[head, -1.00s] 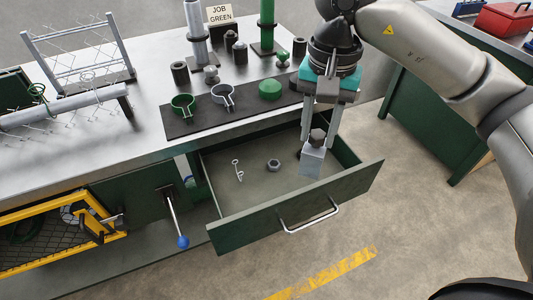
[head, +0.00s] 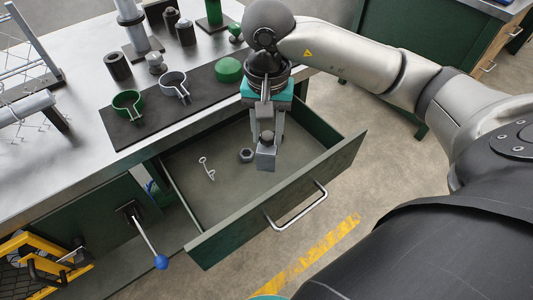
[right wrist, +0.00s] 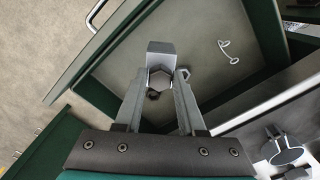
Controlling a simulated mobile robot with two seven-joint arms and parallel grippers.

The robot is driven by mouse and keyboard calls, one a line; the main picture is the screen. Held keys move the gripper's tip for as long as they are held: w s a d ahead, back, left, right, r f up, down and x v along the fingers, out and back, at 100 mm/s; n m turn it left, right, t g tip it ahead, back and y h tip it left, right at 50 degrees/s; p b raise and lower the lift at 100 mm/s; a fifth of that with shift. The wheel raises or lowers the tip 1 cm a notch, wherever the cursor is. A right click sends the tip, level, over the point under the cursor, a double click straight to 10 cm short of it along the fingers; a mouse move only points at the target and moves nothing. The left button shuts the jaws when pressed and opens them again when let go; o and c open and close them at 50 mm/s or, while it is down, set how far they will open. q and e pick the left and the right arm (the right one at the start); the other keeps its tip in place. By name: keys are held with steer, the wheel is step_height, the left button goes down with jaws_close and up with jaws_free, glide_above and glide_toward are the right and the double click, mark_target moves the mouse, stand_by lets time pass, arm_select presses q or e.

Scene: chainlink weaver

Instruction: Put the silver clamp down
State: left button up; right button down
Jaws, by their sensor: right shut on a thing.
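The silver clamp (head: 173,80), a ring with a short handle, lies on the black mat on the bench. It also shows in the right wrist view (right wrist: 287,156). My right gripper (head: 266,136) points down over the open drawer (head: 205,215), apart from the clamp. It is shut on a grey block with a dark hexagonal top (head: 266,158), also seen beyond the fingers in the right wrist view (right wrist: 160,47). Whether the block touches the drawer floor, I cannot tell.
A hex nut (head: 247,155) and a small metal hook (head: 207,169) lie in the drawer. A green clamp (head: 128,104) and a green round piece (head: 229,70) are on the mat. A blue-knobbed lever (head: 160,261) sticks out left of the drawer.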

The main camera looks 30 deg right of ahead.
arm_select(q)
steer(key=w+d, duration=0.1)
steer(key=w+d+r+b, duration=0.1)
steer(key=w+d, duration=0.1)
steer(key=shift+r+b, duration=0.3)
steer(key=shift+b, duration=0.1)
arm_select(e)
step_height(320, 180, down, 8)
arm_select(q)
steer(key=shift+w+d, duration=0.1)
arm_select(e)
steer(key=c, duration=1)
jaws_free()
steer(key=shift+f, duration=0.1)
steer(key=o, duration=0.5)
arm_select(q)
steer(key=shift+w+d+r, duration=0.1)
steer(key=shift+r, duration=0.05)
